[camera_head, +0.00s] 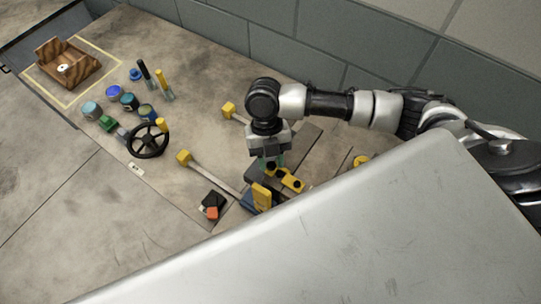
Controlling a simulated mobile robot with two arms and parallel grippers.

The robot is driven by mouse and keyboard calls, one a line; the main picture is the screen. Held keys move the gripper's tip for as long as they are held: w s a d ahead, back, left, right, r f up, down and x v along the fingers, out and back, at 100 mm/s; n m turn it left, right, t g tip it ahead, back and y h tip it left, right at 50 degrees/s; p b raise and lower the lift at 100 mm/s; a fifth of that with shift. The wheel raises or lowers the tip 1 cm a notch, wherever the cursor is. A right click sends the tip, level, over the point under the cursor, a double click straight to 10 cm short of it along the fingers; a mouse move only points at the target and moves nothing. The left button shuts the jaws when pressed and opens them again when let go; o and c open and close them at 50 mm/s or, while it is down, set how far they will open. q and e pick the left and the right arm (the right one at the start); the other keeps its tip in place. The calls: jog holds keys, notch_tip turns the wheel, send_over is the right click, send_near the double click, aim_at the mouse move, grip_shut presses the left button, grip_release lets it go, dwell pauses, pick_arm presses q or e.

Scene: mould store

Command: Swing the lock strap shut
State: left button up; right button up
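My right gripper (268,160) points down over the work surface, beside several small yellow and black parts (291,182). Its fingertips are small and partly lost among these parts, so I cannot tell whether it is open or touching them. A yellow upright piece (262,196) on a blue base stands just in front of it. I cannot make out for certain which part is the lock strap. Two pale bars with yellow block ends (184,157) lie to the left of the gripper. My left gripper is not in view.
A large grey metal panel (330,240) fills the front right and hides what lies behind its edge. A black handwheel (148,140), several blue and green round pieces (92,109) and a wooden tray (84,72) stand at left. A block wall (280,45) runs behind.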

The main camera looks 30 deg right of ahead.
jog(key=shift+o, duration=1.4)
jog(key=b+v, duration=0.2)
jog(key=v, duration=0.8)
jog(key=shift+r+b, duration=0.3)
jog(key=shift+r, duration=0.1)
jog(key=shift+w, duration=0.1)
